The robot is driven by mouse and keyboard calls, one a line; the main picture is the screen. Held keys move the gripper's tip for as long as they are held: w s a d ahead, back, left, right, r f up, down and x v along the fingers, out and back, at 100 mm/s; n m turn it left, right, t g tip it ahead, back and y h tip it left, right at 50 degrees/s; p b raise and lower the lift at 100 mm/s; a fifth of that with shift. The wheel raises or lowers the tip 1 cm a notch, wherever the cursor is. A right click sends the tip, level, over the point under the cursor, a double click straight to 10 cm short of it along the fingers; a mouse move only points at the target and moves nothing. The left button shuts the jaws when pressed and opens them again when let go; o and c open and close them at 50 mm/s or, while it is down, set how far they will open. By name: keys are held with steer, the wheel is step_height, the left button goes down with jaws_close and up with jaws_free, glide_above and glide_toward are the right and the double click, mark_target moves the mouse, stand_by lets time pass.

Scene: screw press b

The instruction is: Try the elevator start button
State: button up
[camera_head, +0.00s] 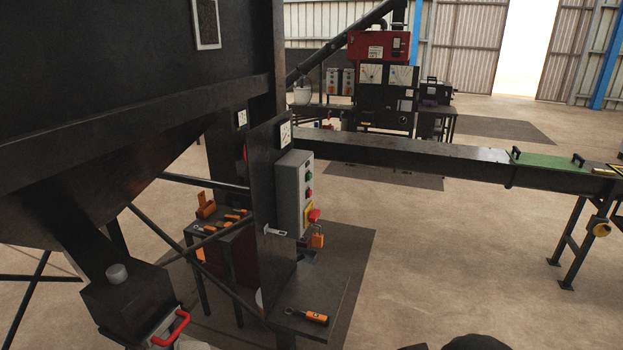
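A grey control box (292,190) is mounted on a dark upright plate (264,170) left of the picture's middle. Small coloured buttons sit on its right-facing side, among them a green button (309,190). A red mushroom-shaped knob (314,215) on a yellow backing is at the lower end. An orange padlock (317,240) hangs below it. The button labels are too small to read, so I cannot tell which one is the elevator start. My gripper is not clearly visible; only dark rounded shapes, perhaps my arm, show at the bottom edge.
A small dark shelf (335,290) below the box holds an orange-and-black tool (304,315). A black hopper (110,90) fills the upper left. A long dark trough (420,155) runs right behind the box. The floor (440,260) right of the shelf is clear.

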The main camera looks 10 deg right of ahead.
steer(key=c, duration=0.6)
jaws_close()
stand_by(0.8)
